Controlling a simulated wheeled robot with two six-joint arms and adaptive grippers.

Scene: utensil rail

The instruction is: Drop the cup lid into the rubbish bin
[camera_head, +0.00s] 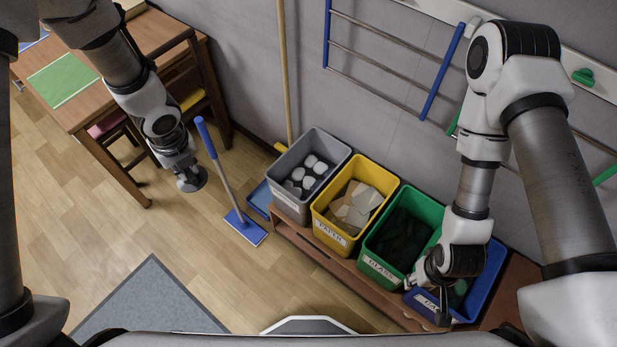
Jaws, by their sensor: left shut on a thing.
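My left gripper (188,172) is shut on a round grey cup lid (192,181), held in the air over the floor, left of the bins. The grey bin (290,206) stands at the left end of the bin row and holds several pale lumps; its label is too small to read. It appears to be the rubbish bin. The lid is clear of it, some way to its left. My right gripper (425,300) hangs with its fingers apart by the front of the blue bin (493,262), partly hiding it, and holds nothing that I can see.
The yellow paper bin (330,234) and green glass bin (378,268) stand between the grey and blue bins on a low wooden stand (330,268). A blue-handled dustpan or broom (226,185) stands between lid and grey bin. A table (95,100) is at left.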

